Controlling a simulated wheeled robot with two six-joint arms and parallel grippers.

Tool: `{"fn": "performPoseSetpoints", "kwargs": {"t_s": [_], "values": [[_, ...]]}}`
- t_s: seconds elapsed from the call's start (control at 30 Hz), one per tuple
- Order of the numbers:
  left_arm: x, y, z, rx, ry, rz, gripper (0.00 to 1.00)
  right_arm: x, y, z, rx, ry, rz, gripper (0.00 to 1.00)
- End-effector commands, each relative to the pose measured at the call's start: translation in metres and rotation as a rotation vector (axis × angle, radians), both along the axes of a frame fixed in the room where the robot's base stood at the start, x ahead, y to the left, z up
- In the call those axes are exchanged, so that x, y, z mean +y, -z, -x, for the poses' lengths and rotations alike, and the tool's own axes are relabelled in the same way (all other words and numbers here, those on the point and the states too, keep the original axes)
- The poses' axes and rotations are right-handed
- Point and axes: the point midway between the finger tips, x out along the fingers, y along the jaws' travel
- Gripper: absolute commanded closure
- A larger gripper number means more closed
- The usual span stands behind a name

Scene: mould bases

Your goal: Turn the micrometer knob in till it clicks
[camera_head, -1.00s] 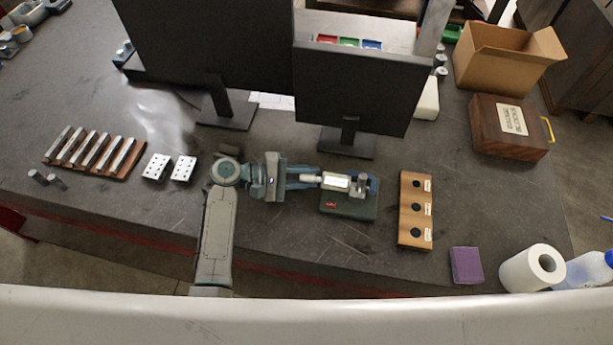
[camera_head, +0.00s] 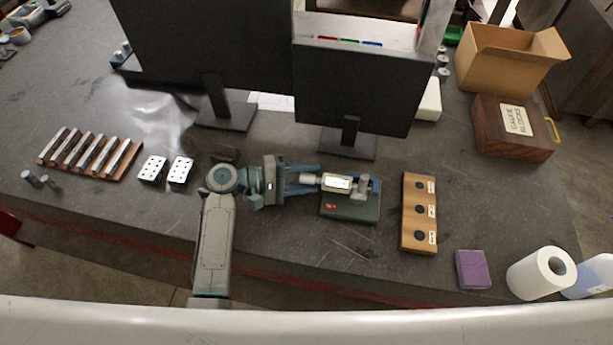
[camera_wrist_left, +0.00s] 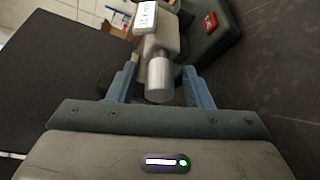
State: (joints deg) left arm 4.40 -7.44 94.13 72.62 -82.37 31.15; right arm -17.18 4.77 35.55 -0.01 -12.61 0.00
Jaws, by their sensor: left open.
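The micrometer is clamped in a dark green stand (camera_head: 350,208) and has a lit white display (camera_head: 337,183). Its silver knob (camera_head: 310,178) points left toward my left gripper (camera_head: 317,179). In the left wrist view the knob (camera_wrist_left: 160,80) shows as a smooth cylinder between the two blue fingers of my left gripper (camera_wrist_left: 160,88). The gripper is open, with a gap visible on both sides of the knob. The display (camera_wrist_left: 146,17) also shows there, but its digits are too small to read. My right gripper is not in view.
Monitors (camera_head: 350,90) stand close behind the stand. A wooden block with three dark holes (camera_head: 419,213) lies to its right, and a purple block (camera_head: 473,269) beyond that. White perforated plates (camera_head: 181,170) lie left of my arm. The table front is clear.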

Motion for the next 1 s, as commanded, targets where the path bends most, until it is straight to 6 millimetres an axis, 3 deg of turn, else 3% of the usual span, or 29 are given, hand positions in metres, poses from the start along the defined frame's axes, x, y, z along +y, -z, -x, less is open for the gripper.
{"fn": "performPoseSetpoints", "kwargs": {"t_s": [0.53, 1.0], "values": [[0.067, -0.007, 0.011, -0.001, 0.0, -0.004, 0.54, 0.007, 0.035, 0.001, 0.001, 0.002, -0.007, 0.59], [0.073, -0.011, 0.013, 0.0, 0.0, 0.0, 0.54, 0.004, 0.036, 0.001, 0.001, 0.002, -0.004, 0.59]]}}
